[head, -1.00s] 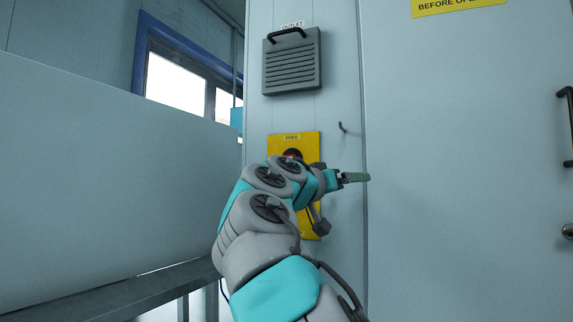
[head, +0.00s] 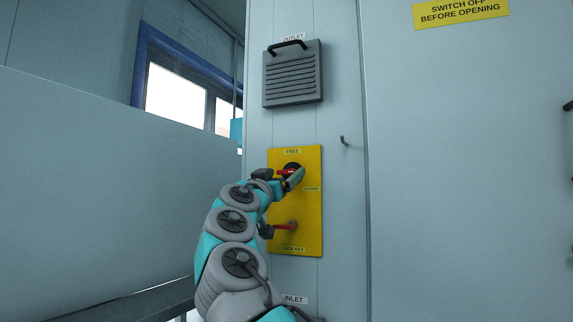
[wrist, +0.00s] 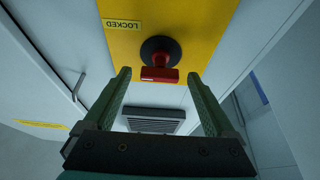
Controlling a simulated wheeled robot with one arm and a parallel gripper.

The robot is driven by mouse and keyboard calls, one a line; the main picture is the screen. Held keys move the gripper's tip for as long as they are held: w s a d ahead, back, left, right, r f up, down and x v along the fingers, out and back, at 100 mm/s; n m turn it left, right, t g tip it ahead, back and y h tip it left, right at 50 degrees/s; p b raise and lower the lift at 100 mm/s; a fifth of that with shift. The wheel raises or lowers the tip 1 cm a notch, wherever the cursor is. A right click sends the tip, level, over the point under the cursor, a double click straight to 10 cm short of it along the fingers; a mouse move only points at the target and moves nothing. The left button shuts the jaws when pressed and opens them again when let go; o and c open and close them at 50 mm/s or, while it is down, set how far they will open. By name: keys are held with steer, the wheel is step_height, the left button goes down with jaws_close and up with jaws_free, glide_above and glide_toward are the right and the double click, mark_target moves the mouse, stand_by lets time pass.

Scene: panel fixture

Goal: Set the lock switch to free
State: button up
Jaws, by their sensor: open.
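The yellow lock panel (head: 309,215) is on the wall in the head view, with a FREE label (head: 292,151) at its top and a LOCKED label (head: 311,188) at its right. The lock switch has a round black base (head: 293,166) and a red handle (head: 285,172). In the wrist view the red handle (wrist: 160,75) shows between my fingertips, and the LOCKED label (wrist: 123,25) appears upside down. I cannot tell which label the handle points to. My gripper (head: 290,180) is open at the switch, with no clear contact. It partly hides the switch in the head view.
A red lock key (head: 286,226) sits lower on the panel, near my wrist. A grey outlet vent (head: 292,75) is above the panel, and a small hook (head: 343,141) is to its right. A grey partition (head: 100,190) stands at the left.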

steer(key=shift+p+x, duration=0.45)
steer(key=shift+x, duration=0.7)
steer(key=shift+r, duration=0.1)
steer(key=shift+c, duration=0.2)
steer(key=c, duration=1.3)
